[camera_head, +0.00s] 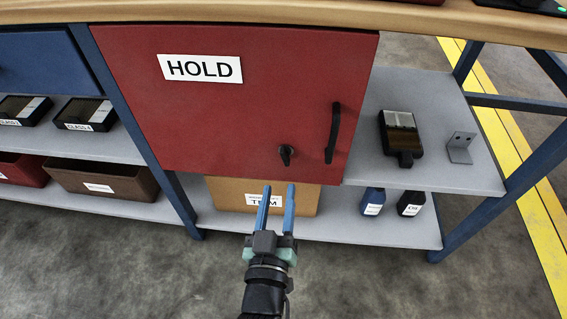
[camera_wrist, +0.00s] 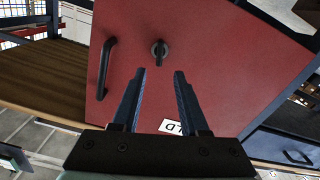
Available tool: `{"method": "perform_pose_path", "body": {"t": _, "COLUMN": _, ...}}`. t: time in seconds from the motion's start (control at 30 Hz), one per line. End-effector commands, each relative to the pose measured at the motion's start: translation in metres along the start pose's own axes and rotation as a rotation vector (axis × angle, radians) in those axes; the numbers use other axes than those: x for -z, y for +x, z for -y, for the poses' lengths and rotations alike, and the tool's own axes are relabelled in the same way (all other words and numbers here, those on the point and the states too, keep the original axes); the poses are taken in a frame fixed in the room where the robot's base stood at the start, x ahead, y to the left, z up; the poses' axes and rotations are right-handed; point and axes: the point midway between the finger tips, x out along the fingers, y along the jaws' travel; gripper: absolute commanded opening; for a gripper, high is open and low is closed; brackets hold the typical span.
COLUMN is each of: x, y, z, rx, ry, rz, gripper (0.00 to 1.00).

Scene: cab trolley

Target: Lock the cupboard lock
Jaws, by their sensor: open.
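The red cupboard door (camera_head: 240,110) bears a white HOLD label (camera_head: 201,68) and looks closed. Its black lock knob (camera_head: 286,154) sits near the lower edge, left of the black bar handle (camera_head: 333,133). My gripper (camera_head: 277,187) is open and empty, its two blue fingers pointing at the door just below the knob in the head view. In the wrist view the knob (camera_wrist: 159,50) shows beyond and between the fingertips of my gripper (camera_wrist: 160,72), apart from them. The handle (camera_wrist: 105,68) is to its left there.
A cardboard-coloured bin (camera_head: 230,193) stands on the lower shelf below the door. A black brush-like tool (camera_head: 400,138) and a metal bracket (camera_head: 460,147) lie on the grey shelf to the right. Two small bottles (camera_head: 372,200) stand below. The wooden top (camera_head: 420,22) overhangs the door.

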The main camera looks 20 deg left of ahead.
Motion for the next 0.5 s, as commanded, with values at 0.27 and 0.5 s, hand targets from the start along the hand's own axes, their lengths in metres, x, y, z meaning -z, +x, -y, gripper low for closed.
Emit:
{"method": "perform_pose_path", "body": {"t": 0.27, "x": -0.001, "y": 0.05, "z": 0.001, "rx": 0.0, "ry": -0.001, "rz": -0.004, "gripper": 0.44}}
{"method": "perform_pose_path", "body": {"t": 0.5, "x": -0.001, "y": 0.079, "z": -0.001, "rx": -0.001, "ry": 0.0, "rz": -0.002, "gripper": 0.44}}
